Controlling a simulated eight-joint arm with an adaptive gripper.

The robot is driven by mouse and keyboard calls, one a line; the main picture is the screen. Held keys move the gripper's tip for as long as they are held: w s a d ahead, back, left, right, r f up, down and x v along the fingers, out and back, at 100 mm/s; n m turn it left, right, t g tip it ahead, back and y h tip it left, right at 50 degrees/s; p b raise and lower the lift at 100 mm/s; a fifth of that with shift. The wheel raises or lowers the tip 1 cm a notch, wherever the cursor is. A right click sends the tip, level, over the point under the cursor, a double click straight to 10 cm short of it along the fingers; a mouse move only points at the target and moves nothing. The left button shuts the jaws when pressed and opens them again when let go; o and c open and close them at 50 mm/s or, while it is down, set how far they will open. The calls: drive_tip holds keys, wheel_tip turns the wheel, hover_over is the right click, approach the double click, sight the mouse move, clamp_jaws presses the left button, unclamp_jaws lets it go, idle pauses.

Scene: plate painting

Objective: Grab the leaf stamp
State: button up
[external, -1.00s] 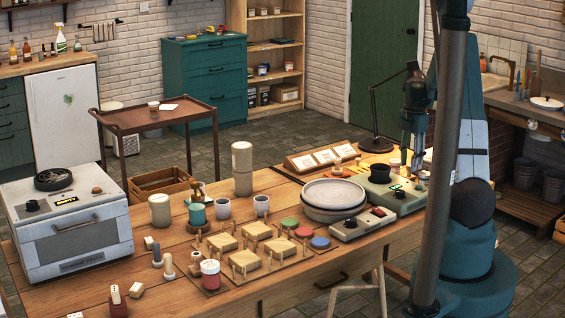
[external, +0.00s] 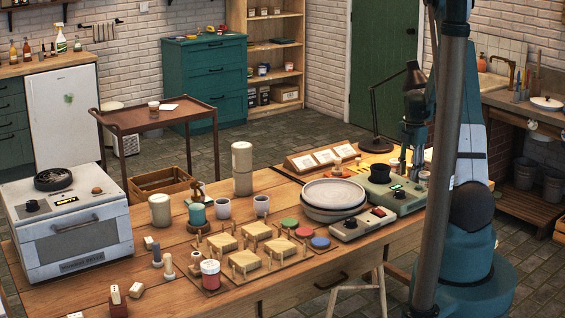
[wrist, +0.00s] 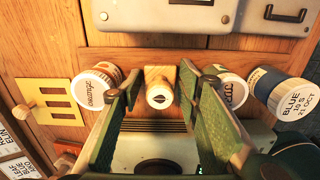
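In the wrist view a small stamp (wrist: 159,96) with a pale wooden body and a round cream end bearing a dark leaf-shaped mark stands between my fingers. My gripper (wrist: 160,78) is open, with one green finger on each side of the stamp and a gap showing beside it. In the external view my gripper (external: 404,160) points down at the right end of the table, behind the grey-green box. The stamp cannot be made out there.
In the wrist view, white jars stand close outside my left finger (wrist: 99,84) and right finger (wrist: 231,90). A jar labelled BLUE (wrist: 283,95) is farther right. A yellow slotted card (wrist: 47,98) lies left. A grey-green box (external: 396,198) and desk lamp (external: 374,110) flank my gripper.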

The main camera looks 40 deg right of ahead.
sight(410, 165)
drive_tip(key=c, duration=0.6)
drive_tip(key=shift+r+p, duration=0.85)
drive_tip(key=shift+r, duration=4.2)
